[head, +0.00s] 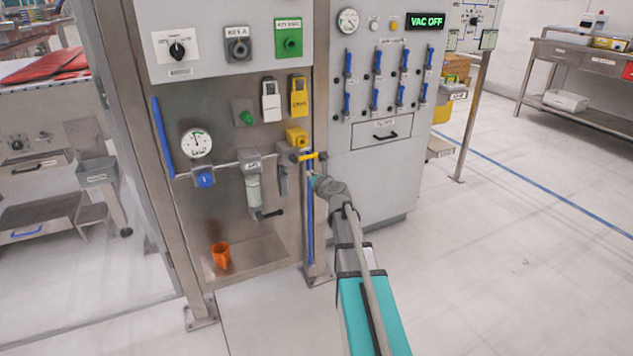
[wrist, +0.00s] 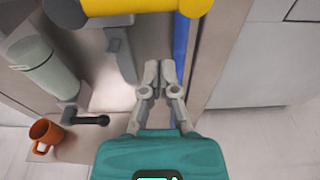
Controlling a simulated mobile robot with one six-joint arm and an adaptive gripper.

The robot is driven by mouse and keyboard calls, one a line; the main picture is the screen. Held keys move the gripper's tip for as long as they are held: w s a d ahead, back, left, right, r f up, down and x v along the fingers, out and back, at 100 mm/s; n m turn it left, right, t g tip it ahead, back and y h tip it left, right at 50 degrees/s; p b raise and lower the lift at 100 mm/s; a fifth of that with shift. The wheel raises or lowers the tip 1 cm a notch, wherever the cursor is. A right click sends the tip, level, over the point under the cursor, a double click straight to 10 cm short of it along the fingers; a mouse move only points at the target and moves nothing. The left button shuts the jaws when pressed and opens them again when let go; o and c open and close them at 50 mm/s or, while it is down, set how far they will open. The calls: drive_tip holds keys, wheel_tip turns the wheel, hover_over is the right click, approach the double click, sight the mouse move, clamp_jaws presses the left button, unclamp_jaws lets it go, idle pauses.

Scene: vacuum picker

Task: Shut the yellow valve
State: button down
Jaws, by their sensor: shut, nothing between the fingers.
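The yellow valve's lever (head: 309,157) sticks out roughly level at the right end of the pipe on the steel panel. A yellow block (head: 297,137) sits just above it. In the wrist view a yellow bar (wrist: 140,6), apparently this lever, crosses the top edge, close to the camera and partly cut off. My gripper (wrist: 160,68) is shut and empty, its fingertips below the yellow bar and apart from it in the picture, in front of the blue upright pipe. In the head view my wrist hides the fingers, just below the lever. The valve's body is mostly hidden.
A filter bowl (head: 254,187) with a black-handled lever (head: 268,214) hangs left of the valve. A gauge (head: 197,144) with a blue knob is farther left. An orange mug (head: 221,255) stands on the shelf below. A display reads VAC OFF (head: 425,21).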

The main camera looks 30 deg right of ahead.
sight(304, 157)
drive_tip(key=shift+w+r+p, duration=0.1)
drive_tip(key=shift+r+p, duration=1.8)
drive_tip(key=shift+p, duration=0.1)
drive_tip(key=shift+a, duration=0.2)
drive_tip(key=shift+r, duration=0.1)
